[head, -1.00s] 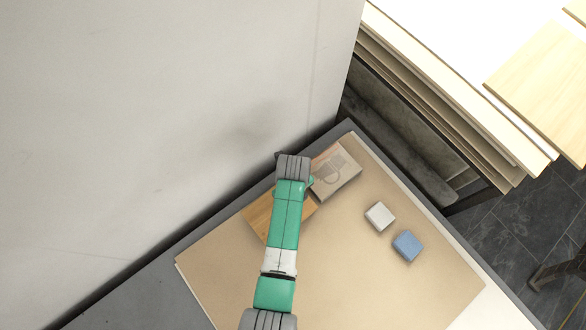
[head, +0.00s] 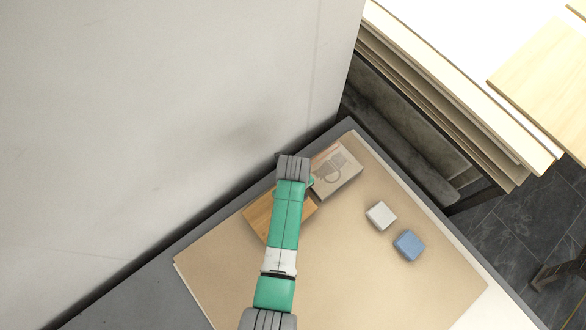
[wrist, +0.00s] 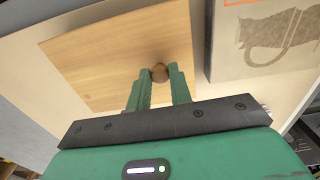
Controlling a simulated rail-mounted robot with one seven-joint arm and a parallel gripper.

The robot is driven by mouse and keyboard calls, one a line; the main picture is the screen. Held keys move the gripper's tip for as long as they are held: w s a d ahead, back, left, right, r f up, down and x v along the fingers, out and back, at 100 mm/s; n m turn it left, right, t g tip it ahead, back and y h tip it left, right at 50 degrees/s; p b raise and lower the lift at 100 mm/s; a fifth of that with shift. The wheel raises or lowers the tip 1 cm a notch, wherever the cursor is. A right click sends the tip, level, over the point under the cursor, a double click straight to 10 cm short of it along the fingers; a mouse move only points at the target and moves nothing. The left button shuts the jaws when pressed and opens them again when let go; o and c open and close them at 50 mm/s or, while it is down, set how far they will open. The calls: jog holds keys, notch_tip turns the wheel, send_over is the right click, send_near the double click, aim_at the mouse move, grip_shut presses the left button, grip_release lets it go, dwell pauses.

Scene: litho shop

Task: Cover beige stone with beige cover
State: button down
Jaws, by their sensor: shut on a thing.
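A flat beige wooden cover (head: 262,214) with a round brown knob (wrist: 160,73) is partly hidden under my arm in the head view. It also shows in the wrist view (wrist: 100,60). My gripper (wrist: 160,80) is shut on the knob. I cannot tell whether the cover rests on something or hangs just above it. A greyish-beige stone (head: 338,170) with a dark animal-like drawing lies right beside the cover, at its upper right in the head view. The stone's face is bare, and its edge shows in the wrist view (wrist: 228,60).
A small white block (head: 381,215) and a small blue block (head: 409,245) lie to the right on the tan board (head: 350,280). A pale wall (head: 160,120) stands close behind the table. Stacked boards (head: 450,90) are at upper right. The board's lower right is clear.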

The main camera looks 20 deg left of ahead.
jog(key=shift+f, duration=0.1)
jog(key=c, duration=1.2)
grip_release()
notch_tip(320, 180, up, 8)
jog(key=shift+f+p, duration=0.1)
jog(key=shift+p, duration=0.45)
